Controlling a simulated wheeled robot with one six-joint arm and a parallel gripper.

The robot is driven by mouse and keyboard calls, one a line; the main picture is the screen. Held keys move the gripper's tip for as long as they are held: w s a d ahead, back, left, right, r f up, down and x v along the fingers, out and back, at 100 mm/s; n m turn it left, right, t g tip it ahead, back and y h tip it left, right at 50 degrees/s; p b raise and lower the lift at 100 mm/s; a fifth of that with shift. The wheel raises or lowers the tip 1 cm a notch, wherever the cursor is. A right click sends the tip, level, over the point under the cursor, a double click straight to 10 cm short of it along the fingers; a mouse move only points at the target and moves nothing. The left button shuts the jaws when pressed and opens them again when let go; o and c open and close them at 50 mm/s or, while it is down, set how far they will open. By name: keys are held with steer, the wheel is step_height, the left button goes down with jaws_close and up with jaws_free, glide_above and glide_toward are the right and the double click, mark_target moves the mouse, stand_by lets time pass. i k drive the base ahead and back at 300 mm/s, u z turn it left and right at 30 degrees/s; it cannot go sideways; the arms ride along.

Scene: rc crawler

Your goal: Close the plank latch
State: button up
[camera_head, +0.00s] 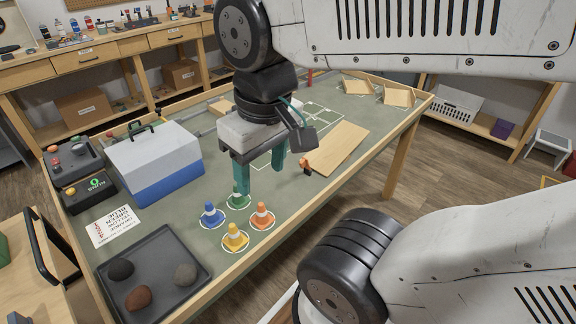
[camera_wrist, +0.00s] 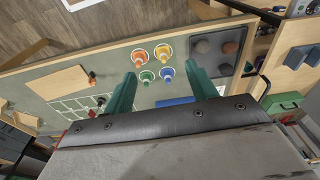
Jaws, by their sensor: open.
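A flat light wooden plank (camera_head: 338,150) lies on the green-grey table top, right of my gripper in the head view. A small orange and black piece (camera_head: 305,166) sits at its near left corner; whether this is the latch, and how it is set, I cannot tell. In the wrist view the plank (camera_wrist: 57,82) is at the left, with the small red and dark piece (camera_wrist: 92,76) at its right end. My gripper (camera_head: 261,180) has its two green fingers apart and points down above the table, beside the cones. The fingers also frame the wrist view (camera_wrist: 160,72), with nothing held between them.
Blue (camera_head: 210,213), orange (camera_head: 262,214), yellow (camera_head: 235,237) and green (camera_head: 238,201) cones stand in white circles below my gripper. A cooler (camera_head: 155,165) and a dark tray with stones (camera_head: 115,296) are left. Wooden ramps (camera_head: 397,96) lie at the far end.

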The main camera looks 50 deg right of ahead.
mark_target(304, 163)
steer(key=z, duration=0.9)
steer(key=k, duration=1.2)
steer(key=z, duration=1.15)
steer(key=i, duration=0.75)
steer(key=u, duration=0.95)
steer(key=i, duration=0.5)
steer(key=u, duration=0.45)
